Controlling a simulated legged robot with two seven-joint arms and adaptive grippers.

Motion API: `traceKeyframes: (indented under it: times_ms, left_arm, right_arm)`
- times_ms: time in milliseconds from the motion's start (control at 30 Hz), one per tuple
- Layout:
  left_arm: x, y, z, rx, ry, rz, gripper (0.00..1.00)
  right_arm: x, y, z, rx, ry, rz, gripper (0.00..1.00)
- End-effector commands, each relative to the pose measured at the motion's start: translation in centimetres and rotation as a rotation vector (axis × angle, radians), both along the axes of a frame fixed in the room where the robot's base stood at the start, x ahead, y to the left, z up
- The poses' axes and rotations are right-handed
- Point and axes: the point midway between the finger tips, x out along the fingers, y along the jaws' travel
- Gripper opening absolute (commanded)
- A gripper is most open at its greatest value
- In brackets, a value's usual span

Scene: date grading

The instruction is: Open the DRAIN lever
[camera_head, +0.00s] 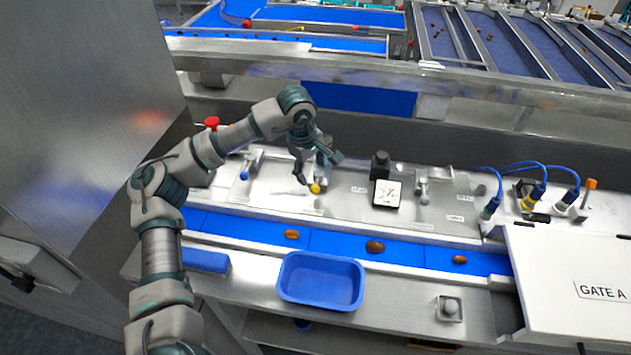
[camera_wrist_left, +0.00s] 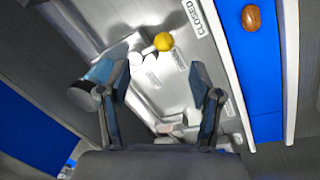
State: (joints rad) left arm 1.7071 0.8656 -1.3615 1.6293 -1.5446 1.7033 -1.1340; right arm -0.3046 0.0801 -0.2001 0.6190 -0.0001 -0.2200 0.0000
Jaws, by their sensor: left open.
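A lever with a yellow ball knob (camera_head: 315,188) stands on the steel panel (camera_head: 340,205) behind the blue belt. The knob also shows in the left wrist view (camera_wrist_left: 163,41), beside a label reading CLOSED (camera_wrist_left: 201,29). My left gripper (camera_head: 319,168) is open, with its fingers just above and behind the knob; in the left wrist view (camera_wrist_left: 160,85) the knob is beyond the fingertips, not visibly gripped. A lever with a blue knob (camera_head: 244,175) stands farther left. I cannot read a DRAIN label in either view. My right gripper is not in view.
A black knob (camera_head: 380,165) and a dial (camera_head: 387,193) stand right of the lever, then a metal lever (camera_head: 422,187). Dates (camera_head: 375,247) lie on the blue belt (camera_head: 340,244). A blue tray (camera_head: 320,282) sits in front. A red knob (camera_head: 211,122) is behind my left arm.

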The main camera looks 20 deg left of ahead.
Motion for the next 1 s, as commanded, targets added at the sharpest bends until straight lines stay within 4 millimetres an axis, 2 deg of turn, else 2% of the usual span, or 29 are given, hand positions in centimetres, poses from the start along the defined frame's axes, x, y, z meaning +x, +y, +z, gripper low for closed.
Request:
traceKeyframes:
  times_ms: [200,333,500,767,1000]
  left_arm:
    - [0.6,-0.3,-4.3,0.000,0.001,0.001,0.65]
    - [0.9,-0.5,-6.0,0.000,0.000,0.001,0.65]
    - [1.2,-0.5,-7.1,0.001,-0.001,0.000,0.65]
    - [1.2,-0.5,-7.2,-0.001,-0.002,0.001,0.65]
    - [1.2,-0.4,-7.2,0.000,-0.001,0.001,0.06]
  right_arm:
    - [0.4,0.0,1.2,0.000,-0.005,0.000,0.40]
    - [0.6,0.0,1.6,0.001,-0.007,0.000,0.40]
    - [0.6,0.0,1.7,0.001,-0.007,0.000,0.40]
    - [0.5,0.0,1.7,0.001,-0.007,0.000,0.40]
    - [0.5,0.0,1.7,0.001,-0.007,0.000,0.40]
